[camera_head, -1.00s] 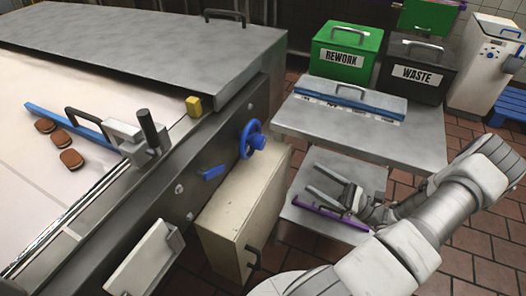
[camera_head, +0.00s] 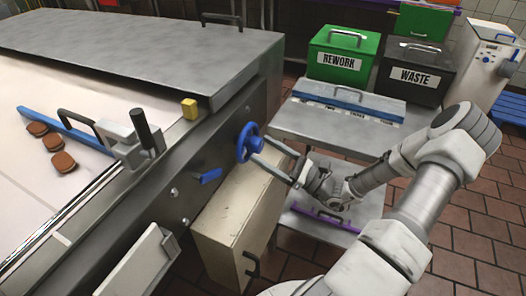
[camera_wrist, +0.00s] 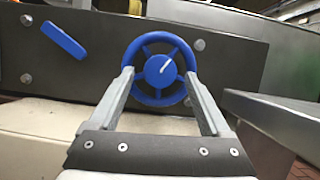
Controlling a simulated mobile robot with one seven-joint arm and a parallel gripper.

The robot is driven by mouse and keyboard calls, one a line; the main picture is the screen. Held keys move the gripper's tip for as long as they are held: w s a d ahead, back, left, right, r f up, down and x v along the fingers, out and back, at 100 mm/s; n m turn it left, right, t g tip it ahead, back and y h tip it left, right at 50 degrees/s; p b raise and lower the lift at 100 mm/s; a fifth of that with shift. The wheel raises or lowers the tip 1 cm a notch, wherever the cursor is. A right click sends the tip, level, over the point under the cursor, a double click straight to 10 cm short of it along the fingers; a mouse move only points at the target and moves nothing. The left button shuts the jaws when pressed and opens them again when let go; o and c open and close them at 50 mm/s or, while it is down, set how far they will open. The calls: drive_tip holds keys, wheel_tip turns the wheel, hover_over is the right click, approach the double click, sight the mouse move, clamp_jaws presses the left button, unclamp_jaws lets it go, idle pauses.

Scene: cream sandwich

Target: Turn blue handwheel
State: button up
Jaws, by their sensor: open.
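The blue handwheel (camera_head: 249,142) is mounted on the dark side panel of the machine. In the wrist view the handwheel (camera_wrist: 159,70) is face-on, with spokes and a white mark on its hub pointing up and right. My gripper (camera_head: 268,147) is open, its fingers reaching toward the wheel from the right. In the wrist view my gripper (camera_wrist: 159,84) has one finger at each side of the wheel's rim. I cannot tell whether the fingers touch the rim.
A blue lever (camera_head: 207,176) sits left of the wheel on the same panel. A cream cabinet (camera_head: 235,215) stands below the wheel. A steel table (camera_head: 330,130) is to the right, with a green REWORK bin (camera_head: 342,52) and black WASTE bin (camera_head: 415,70) behind.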

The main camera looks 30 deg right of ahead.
drive_tip(key=shift+w+a+r, duration=0.25)
drive_tip(key=shift+w+a, duration=0.15)
drive_tip(key=shift+w, duration=0.05)
clamp_jaws()
